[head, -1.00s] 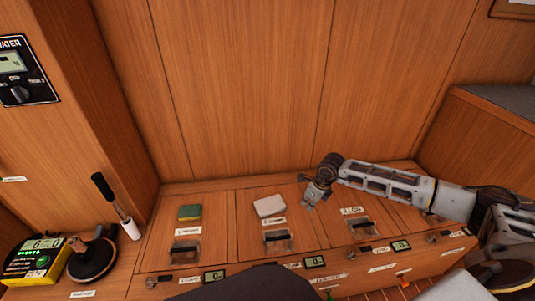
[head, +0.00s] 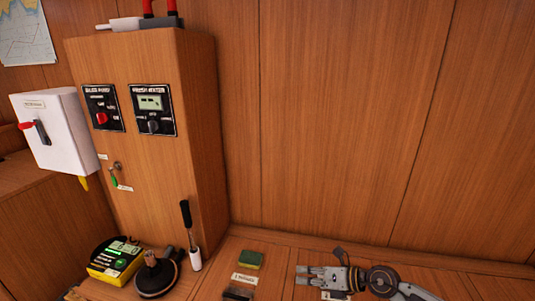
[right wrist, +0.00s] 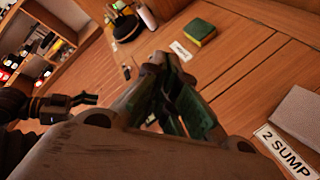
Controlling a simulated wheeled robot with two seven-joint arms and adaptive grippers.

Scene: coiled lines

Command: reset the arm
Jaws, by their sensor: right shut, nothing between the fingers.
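My right gripper (head: 304,275) shows at the bottom of the head view, its arm coming in from the lower right. Its fingers point left, above the bench top, just right of the green and yellow sponge (head: 250,259). In the right wrist view the gripper's fingers (right wrist: 164,62) meet at their tips with nothing between them. The sponge (right wrist: 201,32) lies beyond them there, apart from the fingers. My left gripper does not show in the head view.
A yellow and black meter (head: 115,260), a round black-based tool (head: 158,275) and a black-handled tool (head: 190,235) stand left on the bench. A wooden cabinet (head: 190,180) rises behind them. A grey pad (right wrist: 300,118) and a "2 SUMP" label (right wrist: 285,152) lie right in the wrist view.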

